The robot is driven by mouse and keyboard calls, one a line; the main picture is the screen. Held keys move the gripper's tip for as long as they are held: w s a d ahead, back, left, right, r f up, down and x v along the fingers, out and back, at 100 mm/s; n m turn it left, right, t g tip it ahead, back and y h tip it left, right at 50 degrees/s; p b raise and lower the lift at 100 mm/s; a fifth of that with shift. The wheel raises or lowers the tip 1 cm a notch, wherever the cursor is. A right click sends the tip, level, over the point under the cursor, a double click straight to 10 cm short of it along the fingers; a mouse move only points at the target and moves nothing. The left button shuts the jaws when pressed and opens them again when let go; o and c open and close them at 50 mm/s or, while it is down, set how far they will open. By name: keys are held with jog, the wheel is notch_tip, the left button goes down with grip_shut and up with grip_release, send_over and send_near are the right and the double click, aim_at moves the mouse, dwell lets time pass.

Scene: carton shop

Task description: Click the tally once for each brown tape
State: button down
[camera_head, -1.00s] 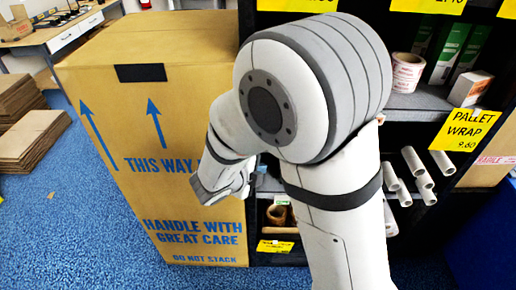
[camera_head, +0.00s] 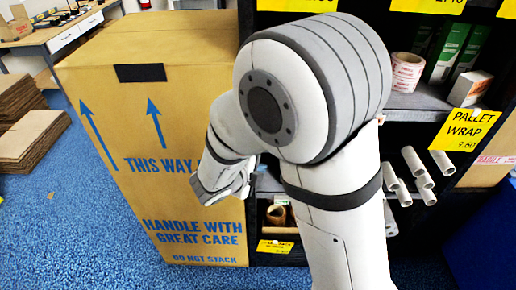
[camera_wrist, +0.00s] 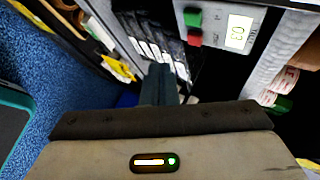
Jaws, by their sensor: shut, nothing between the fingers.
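The tally is a light grey box (camera_wrist: 228,18) at the top of the wrist view, with a green button (camera_wrist: 193,17), a red button (camera_wrist: 195,38) and a small lit display (camera_wrist: 238,32) whose digits I cannot read surely. My gripper (camera_wrist: 160,72) is shut and empty, its dark fingers pointing ahead, below and left of the buttons and apart from them in the picture. In the head view a brown tape roll (camera_head: 277,214) sits on the low shelf, partly hidden by my arm. The tally and the fingertips are hidden in the head view.
A large carton (camera_head: 160,120) stands left of the shelving. Red-and-white tape rolls (camera_head: 407,71) and boxes fill the upper shelf. Pale tubes (camera_head: 415,161) stick out at right. Flat cardboard (camera_head: 30,140) is stacked at left. Blue floor (camera_head: 70,220) is clear in front.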

dwell(0.5)
notch_tip(320, 180, up, 9)
jog(key=w+n+y, duration=0.1)
jog(key=n+y, duration=0.9)
jog(key=n, duration=0.3)
jog(key=s+d+r+n+g+h, duration=0.1)
jog(key=s+d+n+g+h, duration=0.2)
jog(key=s+d+n+g, duration=0.3)
jog(key=s+d+n, duration=0.4)
jog(key=s+d, duration=0.4)
jog(key=s, duration=0.4)
jog(key=shift+s+r+n+g, duration=0.15)
jog(key=shift+n+g, duration=0.15)
jog(key=shift+n, duration=0.1)
